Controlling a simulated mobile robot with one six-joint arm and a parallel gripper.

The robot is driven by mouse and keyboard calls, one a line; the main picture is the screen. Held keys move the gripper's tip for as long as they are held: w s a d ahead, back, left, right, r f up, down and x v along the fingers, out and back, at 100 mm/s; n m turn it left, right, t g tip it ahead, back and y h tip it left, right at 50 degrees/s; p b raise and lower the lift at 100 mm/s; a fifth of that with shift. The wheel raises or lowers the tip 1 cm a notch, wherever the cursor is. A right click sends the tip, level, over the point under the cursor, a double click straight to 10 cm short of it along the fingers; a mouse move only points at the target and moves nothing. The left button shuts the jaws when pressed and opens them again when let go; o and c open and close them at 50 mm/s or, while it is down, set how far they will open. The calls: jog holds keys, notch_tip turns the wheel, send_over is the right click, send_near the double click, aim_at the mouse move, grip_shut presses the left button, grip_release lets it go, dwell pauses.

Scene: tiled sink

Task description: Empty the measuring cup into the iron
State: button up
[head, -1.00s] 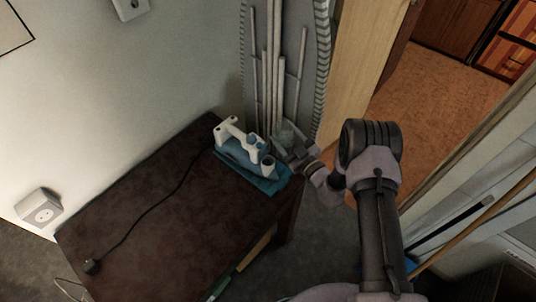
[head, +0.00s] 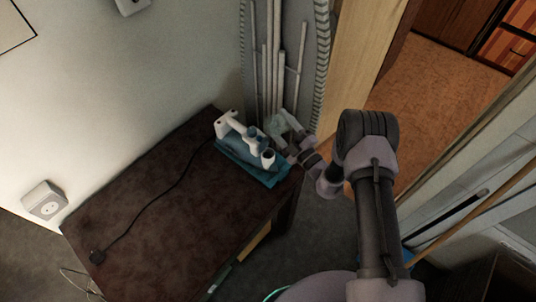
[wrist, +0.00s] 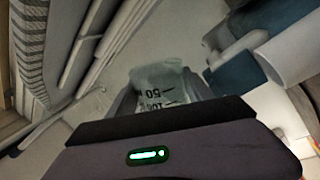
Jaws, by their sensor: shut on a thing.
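The measuring cup (wrist: 160,84) is clear with black marks and shows between my gripper's fingers in the wrist view. My gripper (head: 284,128) is shut on it, and the cup (head: 273,124) looks pale and small in the head view. The cup is held close beside the iron, at its far right side. The iron (head: 240,130) is white and blue and sits on the dark table. It also shows at the right of the wrist view (wrist: 288,52), next to the cup. The cup's contents and the iron's filling opening cannot be made out.
A teal piece (head: 262,178) lies under the iron on the brown table (head: 170,215). A black cord (head: 165,190) runs across the tabletop, which is otherwise clear. An upright grey ironing board (head: 315,60) with pale tubes (head: 277,60) stands just behind the gripper and cup.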

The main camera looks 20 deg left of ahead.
jog(key=shift+f+n, duration=0.1)
jog(key=shift+n, duration=0.7)
jog(key=shift+s+r+n+y, duration=0.1)
jog(key=shift+r+n+y, duration=0.3)
jog(key=shift+n, duration=0.4)
jog(key=shift+s+a+r+n+g+y+p, duration=0.1)
jog(key=shift+r+n+g+y+p, duration=0.15)
jog(key=shift+n, duration=0.35)
jog(key=shift+s+r+n+g+y+p, duration=0.15)
jog(key=shift+n+g, duration=0.2)
jog(key=shift+n, duration=0.25)
jog(key=shift+w+f, duration=0.1)
jog(key=shift+w, duration=0.25)
jog(key=shift+s+r+n+b, duration=0.1)
jog(key=shift+r+n+b, duration=0.3)
jog(key=shift+n, duration=0.6)
jog(key=shift+w+d+r+n+g+y+b, duration=0.15)
jog(key=shift+n+g+y+b, duration=0.1)
jog(key=shift+n, duration=0.35)
jog(key=shift+w+d+r+n+g+y+b, duration=0.15)
jog(key=shift+n+g, duration=0.1)
jog(key=shift+n, duration=0.35)
jog(key=shift+s+a, duration=0.1)
jog(key=shift+a, duration=0.05)
